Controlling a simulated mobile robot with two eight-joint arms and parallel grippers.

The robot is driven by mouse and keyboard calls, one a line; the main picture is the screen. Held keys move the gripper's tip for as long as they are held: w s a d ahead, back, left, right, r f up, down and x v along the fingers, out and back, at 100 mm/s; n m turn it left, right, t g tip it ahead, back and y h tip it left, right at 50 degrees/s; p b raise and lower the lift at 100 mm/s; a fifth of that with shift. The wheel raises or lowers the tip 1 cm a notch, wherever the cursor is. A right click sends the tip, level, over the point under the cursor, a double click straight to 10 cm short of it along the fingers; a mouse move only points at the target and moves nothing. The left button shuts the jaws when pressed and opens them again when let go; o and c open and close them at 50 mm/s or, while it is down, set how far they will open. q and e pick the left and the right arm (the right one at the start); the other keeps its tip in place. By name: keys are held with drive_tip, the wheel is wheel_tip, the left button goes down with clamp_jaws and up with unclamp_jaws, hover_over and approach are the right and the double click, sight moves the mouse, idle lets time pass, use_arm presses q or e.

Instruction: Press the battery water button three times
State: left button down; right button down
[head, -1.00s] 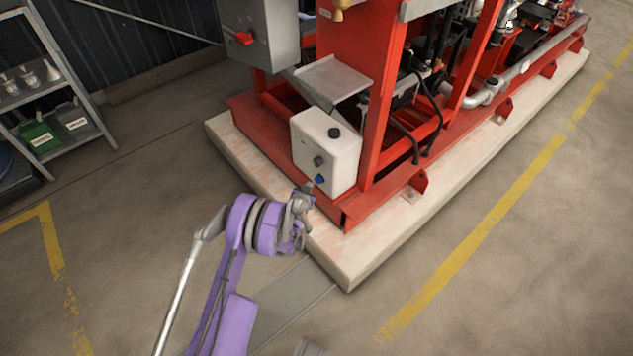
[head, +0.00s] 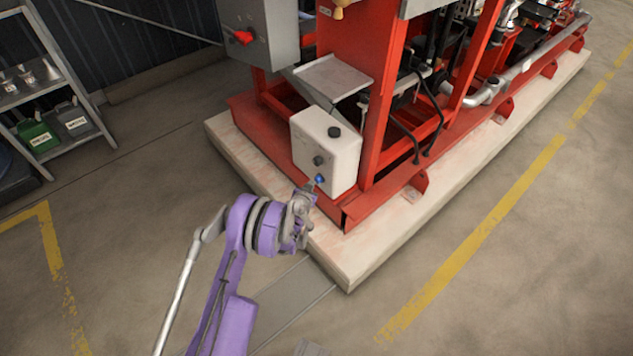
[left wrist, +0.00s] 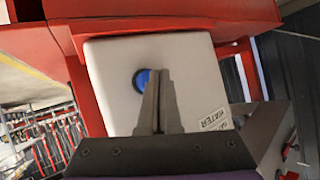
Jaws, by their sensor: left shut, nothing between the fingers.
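The white battery water box (head: 342,152) sits at the near corner of the red pump frame. It has a blue button (head: 319,179) low on its front, with a grey knob (head: 318,160) above it. My left gripper (head: 312,186) is shut and empty, its tips at or just in front of the blue button. In the left wrist view the shut fingers (left wrist: 159,85) overlap the right part of the blue button (left wrist: 141,81). I cannot tell whether they touch it. A label reading "WATER" (left wrist: 213,119) shows on the box. My right gripper is not in view.
The red frame (head: 376,120) rises right behind the box, on a pale concrete plinth (head: 375,238). A grey cabinet with a red switch (head: 243,37) stands above left. A shelf (head: 60,90) with jugs is at far left. The floor in front is clear.

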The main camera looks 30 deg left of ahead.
use_arm(q)
drive_tip(key=shift+w+d+b, duration=0.35)
drive_tip(key=shift+w+b, duration=0.15)
drive_tip(key=shift+w, duration=0.25)
idle(0.8)
drive_tip(key=shift+s, duration=0.1)
drive_tip(key=shift+s+a+p, duration=0.15)
drive_tip(key=shift+s+a, duration=0.1)
drive_tip(key=shift+s, duration=0.3)
drive_tip(key=shift+s+a+p, duration=0.15)
drive_tip(key=shift+s+a, duration=0.05)
drive_tip(key=shift+s, duration=0.3)
drive_tip(key=shift+s+a+p, duration=0.25)
drive_tip(key=shift+s+a, duration=0.1)
drive_tip(key=shift+s, duration=0.45)
drive_tip(key=shift+s+a+p, duration=0.2)
drive_tip(key=shift+s+a, duration=0.1)
drive_tip(key=shift+s, duration=0.45)
drive_tip(key=shift+s+a+p, duration=0.25)
drive_tip(key=shift+s+a, duration=0.1)
drive_tip(key=shift+s, duration=0.45)
